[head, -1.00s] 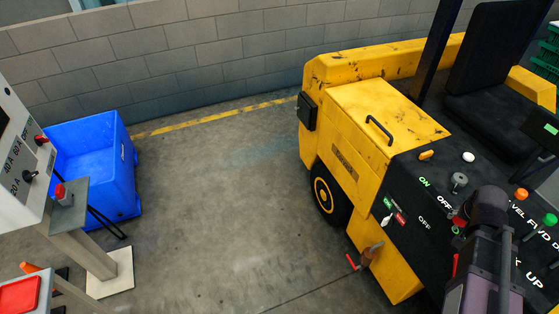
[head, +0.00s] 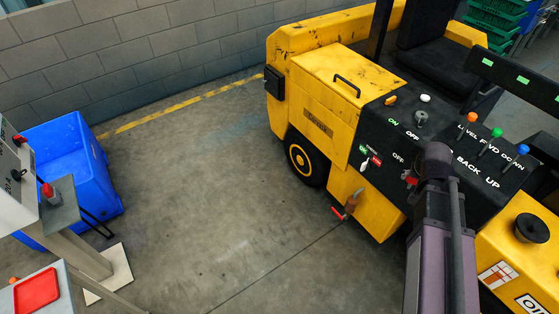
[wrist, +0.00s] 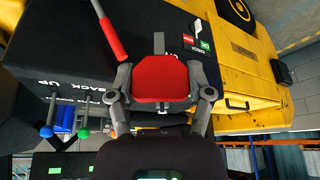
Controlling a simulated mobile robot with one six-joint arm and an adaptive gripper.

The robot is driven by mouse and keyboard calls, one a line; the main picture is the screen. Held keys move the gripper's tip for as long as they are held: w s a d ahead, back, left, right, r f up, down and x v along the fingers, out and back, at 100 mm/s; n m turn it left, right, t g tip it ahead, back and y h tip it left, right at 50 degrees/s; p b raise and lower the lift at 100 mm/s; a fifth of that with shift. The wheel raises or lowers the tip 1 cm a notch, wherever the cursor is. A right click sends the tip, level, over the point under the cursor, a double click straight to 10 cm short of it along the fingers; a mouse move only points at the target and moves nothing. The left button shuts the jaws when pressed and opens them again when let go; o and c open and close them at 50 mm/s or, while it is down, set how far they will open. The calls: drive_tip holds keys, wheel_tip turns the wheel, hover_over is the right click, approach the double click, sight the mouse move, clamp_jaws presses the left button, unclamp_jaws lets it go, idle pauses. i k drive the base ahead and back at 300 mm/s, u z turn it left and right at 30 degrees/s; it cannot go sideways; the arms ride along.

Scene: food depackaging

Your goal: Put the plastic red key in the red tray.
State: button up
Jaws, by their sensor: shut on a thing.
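The plastic red key (wrist: 160,78) is between the two fingers of my gripper (wrist: 160,90) in the wrist view, its broad red head gripped from both sides. In the head view a bit of the red key (head: 411,181) shows by my gripper, at the front edge of the yellow vehicle's black control panel. My gripper is shut on the key. Whether the key's shaft is still in a socket, I cannot tell. The red tray (head: 37,289) lies on a grey stand at the lower left of the head view, far from my gripper, with nothing visible in it.
The yellow vehicle (head: 330,100) stands close to my arm, with levers and knobs on its panel. A red-handled lever (head: 345,207) sticks out low on its side. A blue bin (head: 65,165) stands at the left. The concrete floor between is clear.

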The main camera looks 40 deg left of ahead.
sight(37, 292)
drive_tip(key=u, duration=0.05)
drive_tip(key=k, duration=0.2)
drive_tip(key=u, duration=3.05)
drive_tip(key=i, duration=0.35)
